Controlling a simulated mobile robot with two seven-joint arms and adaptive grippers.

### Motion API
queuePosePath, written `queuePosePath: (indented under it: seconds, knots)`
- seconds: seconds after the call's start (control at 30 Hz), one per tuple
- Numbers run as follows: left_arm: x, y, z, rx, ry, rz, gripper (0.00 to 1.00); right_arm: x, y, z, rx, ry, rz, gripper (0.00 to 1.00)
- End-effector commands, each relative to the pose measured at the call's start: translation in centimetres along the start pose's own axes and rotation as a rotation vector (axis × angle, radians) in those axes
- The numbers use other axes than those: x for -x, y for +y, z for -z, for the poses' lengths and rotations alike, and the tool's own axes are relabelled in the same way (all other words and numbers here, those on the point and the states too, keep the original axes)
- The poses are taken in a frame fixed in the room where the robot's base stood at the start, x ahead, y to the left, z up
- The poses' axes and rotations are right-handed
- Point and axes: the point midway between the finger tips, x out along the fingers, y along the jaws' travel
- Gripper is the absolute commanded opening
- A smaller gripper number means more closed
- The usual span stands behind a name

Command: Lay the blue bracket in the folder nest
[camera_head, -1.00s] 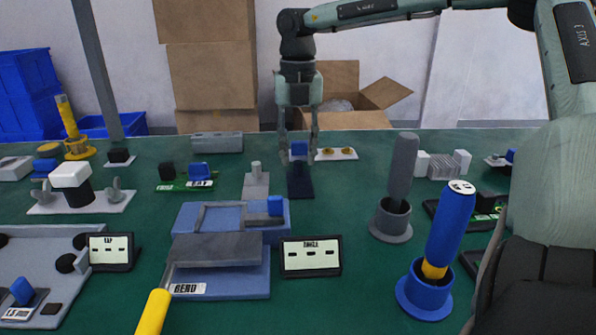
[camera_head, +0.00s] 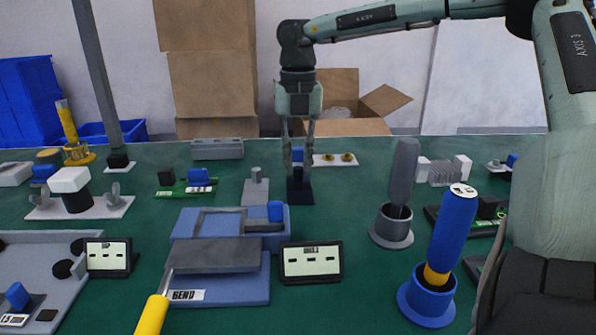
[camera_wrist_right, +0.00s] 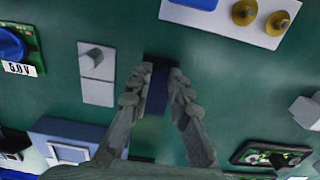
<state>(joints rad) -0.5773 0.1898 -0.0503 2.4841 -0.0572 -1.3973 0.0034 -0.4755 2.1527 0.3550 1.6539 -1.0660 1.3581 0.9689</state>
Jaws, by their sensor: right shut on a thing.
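My right gripper (camera_head: 298,160) points down from above, shut on the bracket. In the right wrist view the dark blue bracket (camera_wrist_right: 158,88) shows between the fingers, partly hidden by them. The folder (camera_head: 243,289), blue-grey and labelled BEND, stands nearer and left. Its grey frame (camera_head: 205,221) lies behind a grey plate (camera_head: 213,256). My left gripper is out of view.
A grey plate with a peg (camera_head: 255,190) is just left of the bracket. A white strip with two brass knobs (camera_head: 335,160) lies behind right. A small display (camera_head: 311,262) stands right of the folder. Grey and blue holders (camera_head: 391,228) (camera_head: 427,303) stand farther right.

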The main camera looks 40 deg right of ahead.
Motion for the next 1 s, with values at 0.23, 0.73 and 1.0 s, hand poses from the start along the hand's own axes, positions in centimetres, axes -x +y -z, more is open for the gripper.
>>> queuePosePath:
  seconds: [0.23,0.73,1.0]
  knots:
    - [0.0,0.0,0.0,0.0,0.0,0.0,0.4,0.0,0.0,0.0,0.0,0.0,0.0,0.0]
    - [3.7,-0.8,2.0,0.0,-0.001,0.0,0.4,7.0,0.0,0.0,0.0,-0.002,0.001,0.0]
    - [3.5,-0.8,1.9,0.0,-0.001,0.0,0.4,7.0,0.0,0.0,0.0,0.0,0.0,0.0]
